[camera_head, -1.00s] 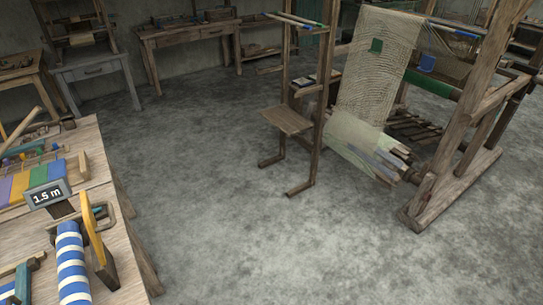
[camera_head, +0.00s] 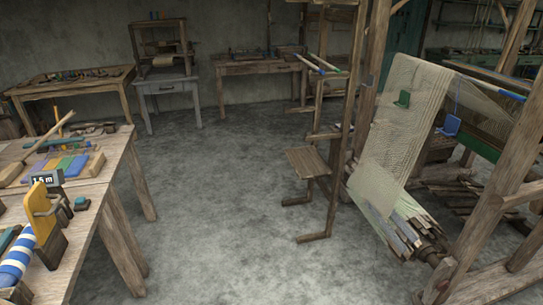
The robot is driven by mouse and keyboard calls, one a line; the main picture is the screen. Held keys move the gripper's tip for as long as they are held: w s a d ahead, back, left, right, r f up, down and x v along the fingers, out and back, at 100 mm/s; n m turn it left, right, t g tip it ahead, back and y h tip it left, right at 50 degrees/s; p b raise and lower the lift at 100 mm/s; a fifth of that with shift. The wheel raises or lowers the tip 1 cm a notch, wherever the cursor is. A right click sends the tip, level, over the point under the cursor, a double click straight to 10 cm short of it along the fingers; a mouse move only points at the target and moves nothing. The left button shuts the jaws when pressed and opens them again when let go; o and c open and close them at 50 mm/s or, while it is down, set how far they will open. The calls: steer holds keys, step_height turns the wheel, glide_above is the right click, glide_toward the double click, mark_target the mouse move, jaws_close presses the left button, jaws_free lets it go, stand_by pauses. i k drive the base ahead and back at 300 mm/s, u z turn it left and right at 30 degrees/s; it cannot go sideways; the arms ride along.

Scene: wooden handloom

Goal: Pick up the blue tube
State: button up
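Several blue things show, and I cannot tell which one is the blue tube. A blue-and-white striped roll (camera_head: 14,262) lies on the workbench at the lower left, cut by the picture edge, beside an upright yellow piece (camera_head: 41,217). A blue rod-like piece (camera_head: 500,89) sits along the top of the loom at the right. A small blue block or card (camera_head: 451,125) hangs by the loom's threads. A small blue-teal piece (camera_head: 81,203) lies on the bench near the yellow piece. My gripper is not in view.
The large loom (camera_head: 505,210) and a wooden seat (camera_head: 306,162) stand at the right. Grey floor (camera_head: 225,220) between them is clear. Tables (camera_head: 262,68) line the back wall.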

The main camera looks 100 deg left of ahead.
mark_target(15, 266)
steer(key=u, duration=2.55)
steer(key=k, duration=0.1)
steer(key=u, duration=2.05)
steer(key=i, duration=0.95)
steer(key=u, duration=0.15)
steer(key=k, duration=0.85)
steer(key=z, duration=0.2)
steer(key=i, duration=0.55)
steer(key=u, duration=0.1)
